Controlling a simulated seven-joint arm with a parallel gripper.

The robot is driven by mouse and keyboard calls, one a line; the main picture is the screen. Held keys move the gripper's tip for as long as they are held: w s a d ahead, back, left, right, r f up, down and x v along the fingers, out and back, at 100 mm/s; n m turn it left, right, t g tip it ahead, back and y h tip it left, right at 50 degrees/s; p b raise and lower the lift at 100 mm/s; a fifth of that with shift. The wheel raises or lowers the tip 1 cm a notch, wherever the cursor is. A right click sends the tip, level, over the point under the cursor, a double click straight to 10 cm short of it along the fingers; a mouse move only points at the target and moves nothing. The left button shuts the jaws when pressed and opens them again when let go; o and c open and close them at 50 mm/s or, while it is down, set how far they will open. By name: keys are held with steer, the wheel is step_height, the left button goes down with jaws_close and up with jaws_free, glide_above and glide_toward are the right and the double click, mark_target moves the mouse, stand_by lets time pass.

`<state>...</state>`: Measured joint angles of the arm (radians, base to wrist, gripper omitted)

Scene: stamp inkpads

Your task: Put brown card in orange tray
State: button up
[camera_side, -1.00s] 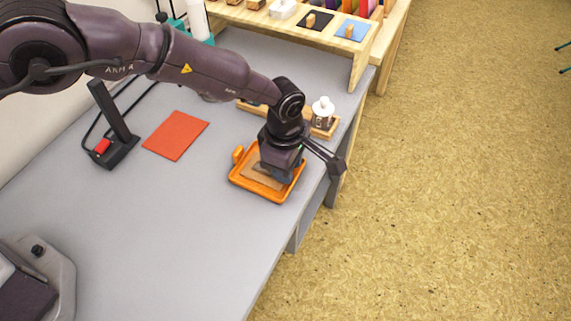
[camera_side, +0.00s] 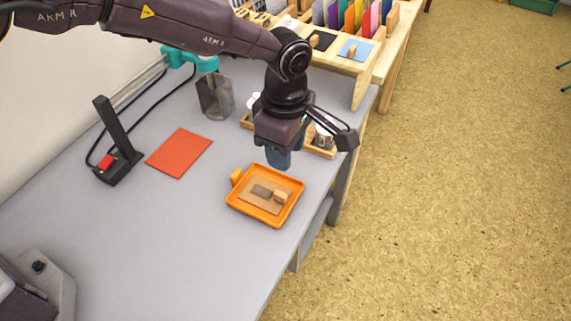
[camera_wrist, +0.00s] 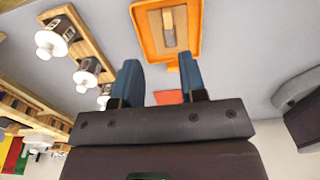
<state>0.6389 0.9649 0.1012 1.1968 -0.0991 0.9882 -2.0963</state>
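The brown card (camera_side: 257,201) lies flat inside the orange tray (camera_side: 251,213). It carries a small wooden knob and a dark grey-brown patch. My gripper (camera_side: 279,162) hangs above the tray's far side, clear of the card. Its two blue fingers (camera_wrist: 158,66) are apart with nothing between them.
An orange-red sheet (camera_side: 180,153) lies left of the tray. A wooden stamp holder (camera_side: 316,149) stands behind my gripper. A raised wooden shelf at the back bears a blue card (camera_side: 356,51), a black card (camera_side: 321,41) and several coloured upright cards. The grey table front is clear.

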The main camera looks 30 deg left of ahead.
steer(key=shift+r, duration=0.55)
steer(key=s+a+r+m+t+h, duration=0.1)
steer(key=s+a+r+m, duration=0.25)
steer(key=a+r, duration=0.55)
steer(key=s+a+r+m+t, duration=0.15)
steer(key=a+r+m, duration=0.25)
steer(key=a+r, duration=0.45)
steer(key=s+a+r+m+t, duration=0.1)
steer(key=s+a+r+m, duration=0.1)
steer(key=s+a+m, duration=0.3)
steer(key=s+a+r+m+t+y, duration=0.1)
steer(key=s+a+m, duration=0.4)
steer(key=s, duration=0.9)
steer(key=shift+s+a+r+t, duration=0.15)
steer(key=shift+a+r+t, duration=0.4)
steer(key=shift+a, duration=0.15)
steer(key=shift+m, duration=0.25)
